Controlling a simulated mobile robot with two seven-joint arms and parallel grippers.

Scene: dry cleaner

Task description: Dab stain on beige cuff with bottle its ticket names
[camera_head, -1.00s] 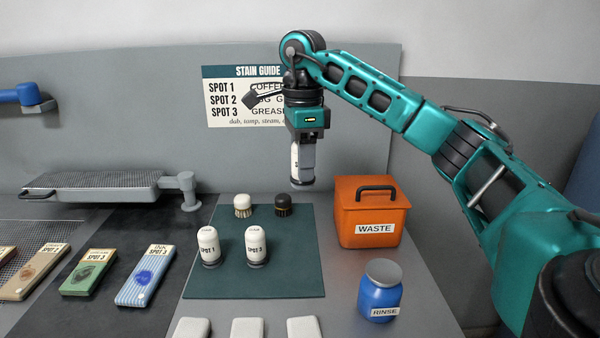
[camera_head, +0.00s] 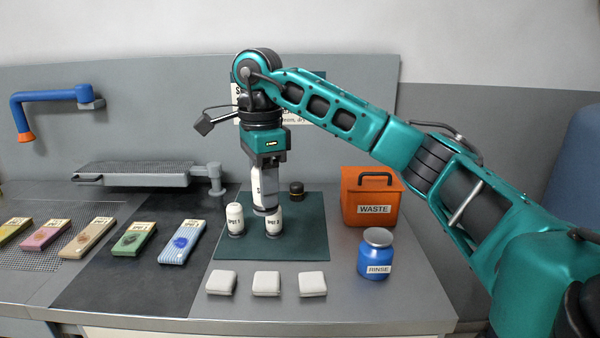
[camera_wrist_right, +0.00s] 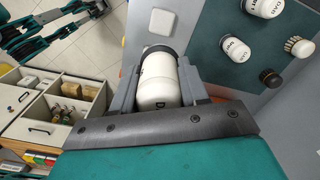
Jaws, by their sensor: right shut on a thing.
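The beige cuff (camera_head: 88,238) with a brown stain lies at the left in the head view, its ticket at its far end too small to read surely. My right gripper (camera_head: 264,190) is shut on a white bottle (camera_wrist_right: 158,88), held with its dark end away from the wrist. It hangs over the dark green mat (camera_head: 310,243), well right of the cuff. Its label is only partly visible. The SPOT 1 bottle (camera_head: 235,222) stands on the mat; another SPOT bottle (camera_head: 274,224), number unclear, stands partly behind the held one.
Pink (camera_head: 46,234), green (camera_head: 134,240) and blue striped (camera_head: 181,243) cuffs flank the beige one. White pads (camera_head: 266,284) lie in front of the mat. The orange waste bin (camera_head: 352,212) and blue rinse jar (camera_head: 372,258) stand right. A blue arm with an orange nozzle (camera_head: 25,136) hangs at left.

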